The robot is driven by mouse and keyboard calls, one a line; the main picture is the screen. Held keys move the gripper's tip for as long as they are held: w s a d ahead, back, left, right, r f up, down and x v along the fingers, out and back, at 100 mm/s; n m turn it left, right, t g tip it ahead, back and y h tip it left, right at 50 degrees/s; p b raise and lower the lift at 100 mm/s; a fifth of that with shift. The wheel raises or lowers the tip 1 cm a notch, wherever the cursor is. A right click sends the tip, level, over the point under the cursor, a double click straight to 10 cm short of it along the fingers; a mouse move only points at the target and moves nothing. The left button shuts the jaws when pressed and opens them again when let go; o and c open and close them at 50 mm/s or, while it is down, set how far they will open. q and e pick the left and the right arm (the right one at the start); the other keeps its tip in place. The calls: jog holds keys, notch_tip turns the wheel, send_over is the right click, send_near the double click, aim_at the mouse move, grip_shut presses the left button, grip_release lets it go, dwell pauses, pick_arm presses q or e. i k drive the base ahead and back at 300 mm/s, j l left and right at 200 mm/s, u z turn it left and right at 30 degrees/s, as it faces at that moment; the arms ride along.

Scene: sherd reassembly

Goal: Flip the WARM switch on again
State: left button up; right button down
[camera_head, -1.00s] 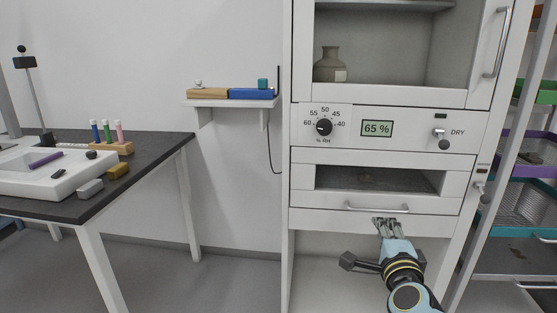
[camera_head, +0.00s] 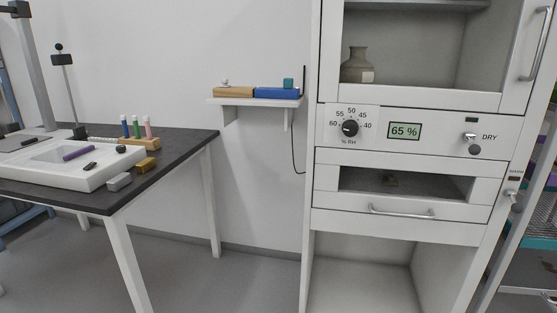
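The WARM switch (camera_head: 513,195) is a small metal toggle on the right-hand post of the white cabinet (camera_head: 365,228), under a tiny dark label. It is too small to tell which way its lever is set. Neither of my grippers shows in the head view now.
The cabinet carries a humidity dial (camera_head: 350,128), a 65 % display (camera_head: 404,131), a DRY switch (camera_head: 475,149) and a drawer with a handle (camera_head: 402,211). A vase (camera_head: 357,66) stands inside above. A dark-topped table (camera_head: 185,146) is at left; the floor between is clear.

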aim_at(516, 208)
jog(key=z, duration=1.45)
